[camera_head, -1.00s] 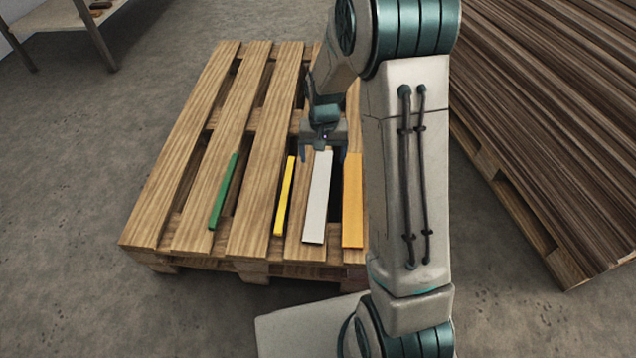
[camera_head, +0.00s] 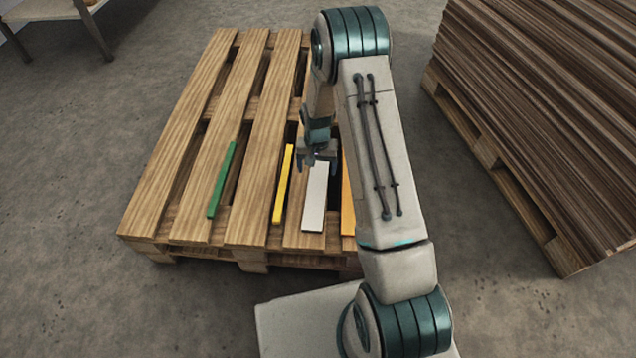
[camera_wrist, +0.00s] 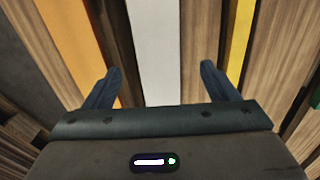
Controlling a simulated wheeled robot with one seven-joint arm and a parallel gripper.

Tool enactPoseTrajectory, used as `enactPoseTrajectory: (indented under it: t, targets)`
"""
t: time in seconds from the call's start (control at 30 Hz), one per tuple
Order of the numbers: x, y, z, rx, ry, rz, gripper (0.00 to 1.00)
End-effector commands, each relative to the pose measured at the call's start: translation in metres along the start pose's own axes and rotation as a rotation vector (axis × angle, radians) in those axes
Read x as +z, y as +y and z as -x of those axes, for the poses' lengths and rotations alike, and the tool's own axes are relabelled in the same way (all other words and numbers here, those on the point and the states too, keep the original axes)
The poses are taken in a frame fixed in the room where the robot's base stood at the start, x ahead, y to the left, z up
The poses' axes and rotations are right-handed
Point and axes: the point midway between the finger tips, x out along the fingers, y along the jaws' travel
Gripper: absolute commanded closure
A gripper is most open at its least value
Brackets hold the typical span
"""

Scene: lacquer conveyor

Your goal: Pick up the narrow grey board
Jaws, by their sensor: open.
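The narrow grey board (camera_head: 315,200) is pale grey and lies flat on the pallet, between a yellow board (camera_head: 283,185) and an orange board (camera_head: 348,200). My gripper (camera_head: 318,160) is at its far end and hides that end in the head view. In the wrist view the grey board (camera_wrist: 154,50) runs between the two spread fingers of my gripper (camera_wrist: 160,72), with a gap on each side. The gripper is open and holds nothing. How high the fingertips are above the board is hard to tell.
The wooden pallet (camera_head: 190,130) has gaps between its slats. A green board (camera_head: 222,180) lies left of the yellow one. A stack of dark brown planks (camera_head: 560,110) on another pallet stands at the right. A table (camera_head: 60,12) is at the upper left.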

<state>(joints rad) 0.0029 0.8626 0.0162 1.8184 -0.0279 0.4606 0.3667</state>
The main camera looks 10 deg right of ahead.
Motion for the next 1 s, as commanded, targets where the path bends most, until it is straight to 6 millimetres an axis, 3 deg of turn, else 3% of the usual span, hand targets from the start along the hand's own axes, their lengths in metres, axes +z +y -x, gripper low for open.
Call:
enactPoseTrajectory:
  t: [0.17,0.43,0.7,0.73,0.9,0.93,1.0]
  targets:
    - [-0.001,0.001,-0.011,0.0,-0.001,0.0,0.2]
    - [-0.004,0.002,-0.05,0.0,-0.001,-0.001,0.2]
    - [-0.004,0.002,-0.053,-0.001,0.0,-0.001,0.2]
    - [-0.004,0.003,-0.053,0.0,0.0,-0.001,0.23]
    - [-0.004,0.003,-0.053,0.0,0.0,0.0,0.7]
    - [-0.004,0.003,-0.053,0.0,0.0,0.0,0.76]
    - [-0.004,0.002,-0.053,-0.001,0.001,0.0,0.76]
